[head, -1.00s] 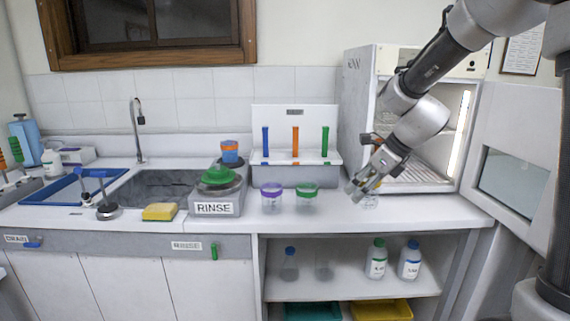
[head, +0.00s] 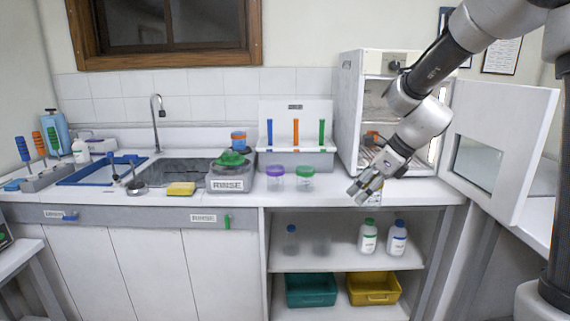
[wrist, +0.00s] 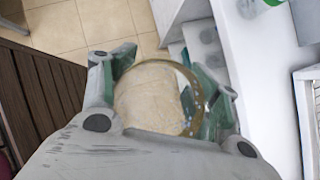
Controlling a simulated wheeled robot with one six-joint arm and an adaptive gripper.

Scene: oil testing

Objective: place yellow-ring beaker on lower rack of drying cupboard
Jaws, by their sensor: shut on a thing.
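My gripper (head: 366,190) is shut on a clear beaker and appears in front of the counter's front edge. In the wrist view the beaker (wrist: 152,97) lies between the fingers, its yellowish ring at the right end; floor tiles show through the glass. In the head view the beaker is mostly hidden by the fingers. The drying cupboard (head: 349,112) stands on the counter behind my arm. Its door (head: 520,125) is open to the right. My arm covers much of the opening, so the lower rack is only partly seen.
A purple-ring beaker (head: 275,180) and a green-ring beaker (head: 304,181) stand on the counter left of my gripper. The open door projects at the right. The counter before the cupboard looks clear.

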